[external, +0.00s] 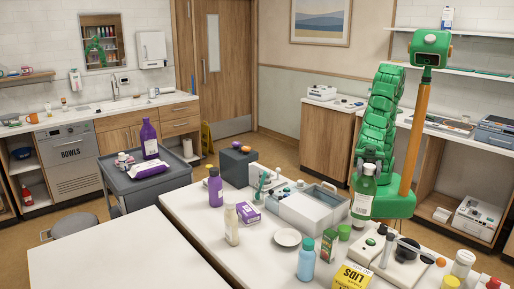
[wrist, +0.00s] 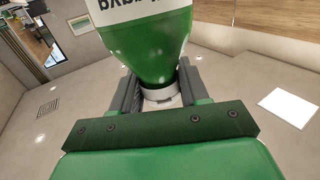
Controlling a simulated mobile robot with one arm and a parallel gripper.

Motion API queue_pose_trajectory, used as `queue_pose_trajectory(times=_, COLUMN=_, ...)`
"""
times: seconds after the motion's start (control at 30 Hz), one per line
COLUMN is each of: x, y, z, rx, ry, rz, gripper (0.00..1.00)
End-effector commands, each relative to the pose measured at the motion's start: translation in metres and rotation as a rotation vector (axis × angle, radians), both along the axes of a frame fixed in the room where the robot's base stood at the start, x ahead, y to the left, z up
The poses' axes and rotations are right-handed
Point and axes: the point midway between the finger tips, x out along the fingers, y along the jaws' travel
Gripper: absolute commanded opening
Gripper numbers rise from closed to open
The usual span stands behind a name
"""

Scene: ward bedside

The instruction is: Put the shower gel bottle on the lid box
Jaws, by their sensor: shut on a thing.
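A green bottle with a white label (external: 362,205) hangs upright in my gripper (external: 369,168), at the right side of the white table. In the wrist view the bottle (wrist: 150,45) shows its green shoulder and a cut-off, upside-down label word; I cannot read a full name. My gripper (wrist: 160,95) is shut around its neck and cap. The yellow lid box (external: 352,277), marked LIDS, stands at the table's near edge, below and slightly left of the bottle, and is cut off by the frame. The bottle is apart from it.
A blue bottle (external: 306,258) and a green-lidded container (external: 328,245) stand left of the lid box. A device with a black knob (external: 405,250) stands to its right. A white plate (external: 287,237) and purple bottle (external: 216,187) are farther left. The near-left white surface (external: 120,255) is bare.

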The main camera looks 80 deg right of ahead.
Motion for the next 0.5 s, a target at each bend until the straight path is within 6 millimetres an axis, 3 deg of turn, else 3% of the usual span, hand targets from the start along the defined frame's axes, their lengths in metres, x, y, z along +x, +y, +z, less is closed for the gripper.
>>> queue_pose_trajectory(times=0.2, x=-0.026, y=0.004, z=0.007, rx=0.001, ry=0.001, rz=0.034, gripper=0.00)
queue_pose_trajectory(times=0.5, x=-0.019, y=0.024, z=-0.003, rx=-0.002, ry=0.001, rz=0.036, gripper=0.00)
